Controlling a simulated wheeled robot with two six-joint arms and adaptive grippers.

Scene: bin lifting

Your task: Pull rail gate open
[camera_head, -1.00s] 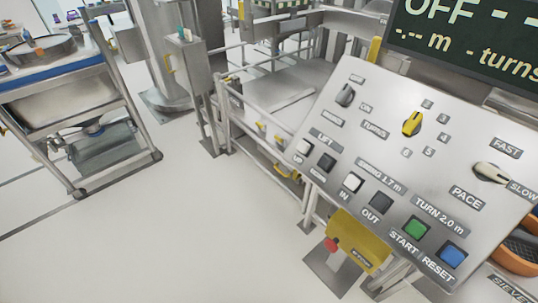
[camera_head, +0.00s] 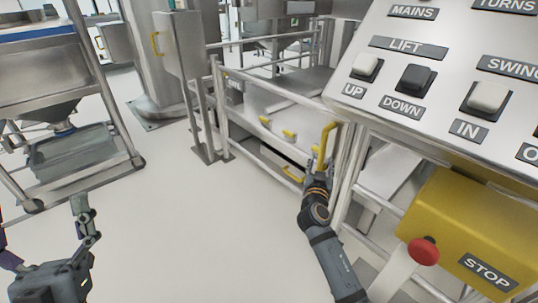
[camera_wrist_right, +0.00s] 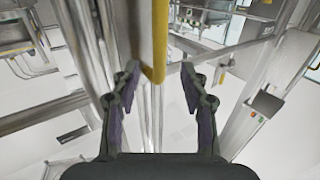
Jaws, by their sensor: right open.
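The rail gate (camera_head: 272,91) is a grey tubular rail section left of the control panel. A yellow upright handle (camera_head: 327,138) stands at its right end. My right gripper (camera_head: 318,168) is at the handle's lower part. In the right wrist view, the yellow handle (camera_wrist_right: 155,45) runs down between the two spread fingertips (camera_wrist_right: 158,72), with gaps on both sides. That gripper is open and not closed on it. My left gripper (camera_head: 40,207) is at the lower left, fingers spread and empty, far from the gate.
The sloped control panel (camera_head: 440,75) and a yellow stop box (camera_head: 470,235) with a red button stand close on the right. A wheeled bin frame (camera_head: 110,115) is at the left. The white floor (camera_head: 190,220) between is clear.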

